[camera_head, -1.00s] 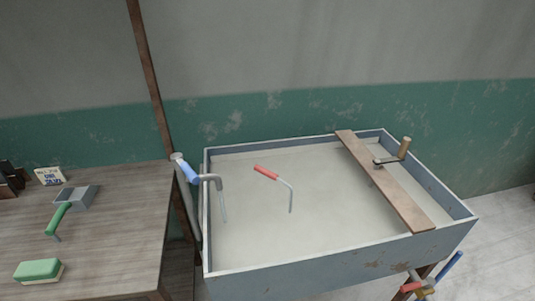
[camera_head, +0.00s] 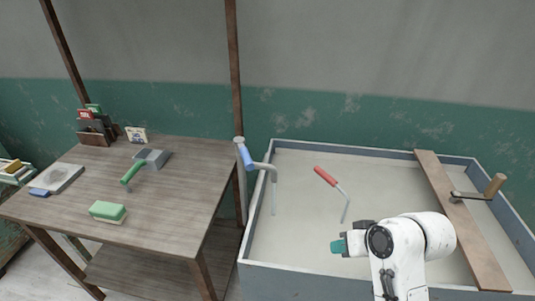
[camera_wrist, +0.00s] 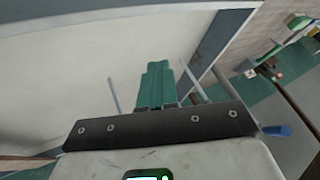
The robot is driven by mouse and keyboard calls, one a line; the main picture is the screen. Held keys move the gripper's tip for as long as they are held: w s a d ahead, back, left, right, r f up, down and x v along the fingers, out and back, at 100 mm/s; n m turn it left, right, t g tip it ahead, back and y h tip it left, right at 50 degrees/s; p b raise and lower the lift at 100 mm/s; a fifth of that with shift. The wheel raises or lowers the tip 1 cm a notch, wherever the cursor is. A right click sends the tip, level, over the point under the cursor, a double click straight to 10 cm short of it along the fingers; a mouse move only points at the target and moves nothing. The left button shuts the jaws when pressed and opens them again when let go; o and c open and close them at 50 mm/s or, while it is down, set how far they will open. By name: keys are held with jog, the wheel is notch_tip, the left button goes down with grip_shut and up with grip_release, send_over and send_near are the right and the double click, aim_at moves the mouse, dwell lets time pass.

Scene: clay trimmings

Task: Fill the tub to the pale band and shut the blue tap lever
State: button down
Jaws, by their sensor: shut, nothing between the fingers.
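The tub (camera_head: 300,278) is a large blue-grey trough holding a flat pale surface. I cannot make out a pale band on its walls. The blue tap lever (camera_head: 246,156) sits on a grey pipe tap (camera_head: 264,167) at the tub's back left corner. A thin pale vertical line runs down from the spout; I cannot tell if it is pipe or flowing water. My gripper (camera_head: 338,246) has teal fingers, is shut and empty, and is over the tub, right of and nearer than the tap. The shut fingers show in the wrist view (camera_wrist: 155,85), with a blue lever end (camera_wrist: 277,130) at the right.
A plank with a crank (camera_head: 465,220) crosses the tub's right part. A red-handled bent rod (camera_head: 325,176) stands in the tub. The wooden table (camera_head: 170,205) at left holds a green-white block (camera_head: 108,211) and a green-handled tool (camera_head: 132,172). A post rises behind the tap.

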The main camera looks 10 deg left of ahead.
aim_at(244, 152)
jog(key=w+a+r+n+g+y, duration=0.1)
jog(key=w+a+r, duration=0.25)
jog(key=r, duration=0.35)
jog(key=w+a+r+n+g, duration=0.1)
jog(key=w+a+r, duration=0.2)
jog(key=w+r, duration=0.35)
jog(key=w+a+r+n+g+y, duration=0.1)
jog(key=w+a+r+n, duration=0.15)
jog(key=r, duration=0.65)
jog(key=a+f+p, duration=0.2)
jog(key=a+f, duration=0.5)
jog(key=a, duration=0.3)
jog(key=shift+s+a+m+p, duration=0.15)
jog(key=shift+s+m+p, duration=0.1)
jog(key=shift+m+p, duration=0.2)
